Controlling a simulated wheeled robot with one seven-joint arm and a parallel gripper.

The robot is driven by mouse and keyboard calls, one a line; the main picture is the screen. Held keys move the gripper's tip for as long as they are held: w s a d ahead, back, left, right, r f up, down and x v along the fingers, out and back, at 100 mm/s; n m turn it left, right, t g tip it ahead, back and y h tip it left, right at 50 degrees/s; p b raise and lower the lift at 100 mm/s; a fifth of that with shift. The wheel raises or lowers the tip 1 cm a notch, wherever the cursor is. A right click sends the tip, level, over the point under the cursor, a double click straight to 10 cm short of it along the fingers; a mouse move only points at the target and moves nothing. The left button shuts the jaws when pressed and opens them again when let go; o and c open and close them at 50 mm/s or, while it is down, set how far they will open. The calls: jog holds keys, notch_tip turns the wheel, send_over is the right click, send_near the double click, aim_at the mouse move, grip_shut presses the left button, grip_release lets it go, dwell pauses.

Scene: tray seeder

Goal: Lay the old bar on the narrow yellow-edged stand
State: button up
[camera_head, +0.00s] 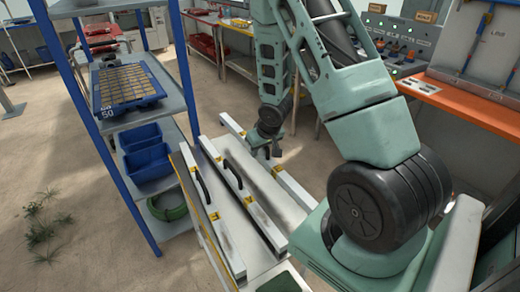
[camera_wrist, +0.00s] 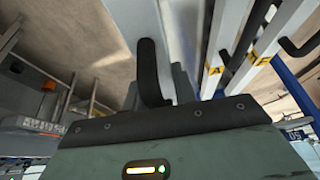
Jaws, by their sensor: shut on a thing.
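My gripper (camera_head: 266,148) is shut on the rightmost white bar (camera_head: 294,187), probably by its handle, which my gripper mostly hides. This bar has yellow marks and lies along the right side of a narrow pale stand (camera_head: 258,185); I cannot tell whether it touches it. Two more white bars, a left one (camera_head: 208,213) and a middle one (camera_head: 246,206), with black handles and yellow marks, lie there too. A thin yellow edge shows along the stand's left side. No label tells which bar is old.
A blue-posted shelf (camera_head: 160,108) stands close on the left, with a blue seed tray (camera_head: 95,98), blue bins (camera_head: 147,160) and a green coil (camera_head: 167,208). An orange-edged bench (camera_head: 450,97) is at the right. Open floor lies left of the shelf.

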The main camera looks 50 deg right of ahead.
jog(key=shift+f+b, duration=2.4)
jog(key=shift+f, duration=0.85)
jog(key=shift+f, duration=0.2)
jog(key=o, duration=1.1)
jog(key=p+v, duration=0.4)
jog(key=v, duration=1.3)
jog(key=shift+r+p, duration=0.2)
jog(key=shift+p, duration=0.2)
